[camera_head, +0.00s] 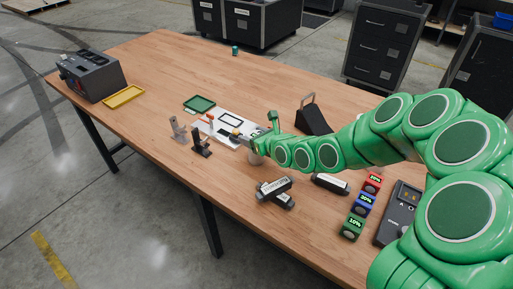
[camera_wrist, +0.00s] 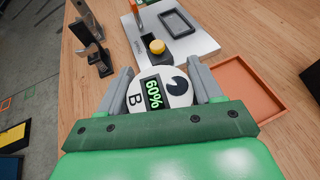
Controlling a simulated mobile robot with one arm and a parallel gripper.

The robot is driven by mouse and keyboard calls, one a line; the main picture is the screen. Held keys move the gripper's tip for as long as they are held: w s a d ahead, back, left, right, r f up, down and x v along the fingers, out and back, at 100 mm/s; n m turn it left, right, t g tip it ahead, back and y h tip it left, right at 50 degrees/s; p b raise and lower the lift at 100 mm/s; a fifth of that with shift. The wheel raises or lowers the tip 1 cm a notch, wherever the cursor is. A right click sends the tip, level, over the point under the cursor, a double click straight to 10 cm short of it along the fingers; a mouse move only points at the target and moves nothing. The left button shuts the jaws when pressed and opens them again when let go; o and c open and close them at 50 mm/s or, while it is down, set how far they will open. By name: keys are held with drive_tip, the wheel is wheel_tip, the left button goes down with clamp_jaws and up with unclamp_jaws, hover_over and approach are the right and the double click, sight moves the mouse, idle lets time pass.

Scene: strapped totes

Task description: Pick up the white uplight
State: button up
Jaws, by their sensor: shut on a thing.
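The white uplight (camera_wrist: 177,93) is a round white body with a dark display reading 60%, a letter B and a dark round spot on its top. In the wrist view it sits between the two grey fingers of my gripper (camera_wrist: 160,75), which is shut on it. The rest is hidden by my gripper. I cannot tell whether it touches the table.
A white plate (camera_wrist: 198,37) with a yellow knob (camera_wrist: 157,47) lies just beyond, and an orange tray (camera_wrist: 281,107) to the right. Dark upright stands (camera_head: 201,141), a green tray (camera_head: 199,104), a black wedge (camera_head: 312,118) and labelled blocks (camera_head: 352,226) are around. The table's back left is largely clear.

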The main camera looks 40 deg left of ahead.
drive_tip(key=shift+r, duration=0.15)
drive_tip(key=shift+r, duration=0.6)
drive_tip(key=s+d+r, duration=0.9)
drive_tip(key=d+r, duration=0.1)
drive_tip(key=r, duration=0.1)
drive_tip(key=shift+s+d+r, duration=0.2)
drive_tip(key=shift+r, duration=0.1)
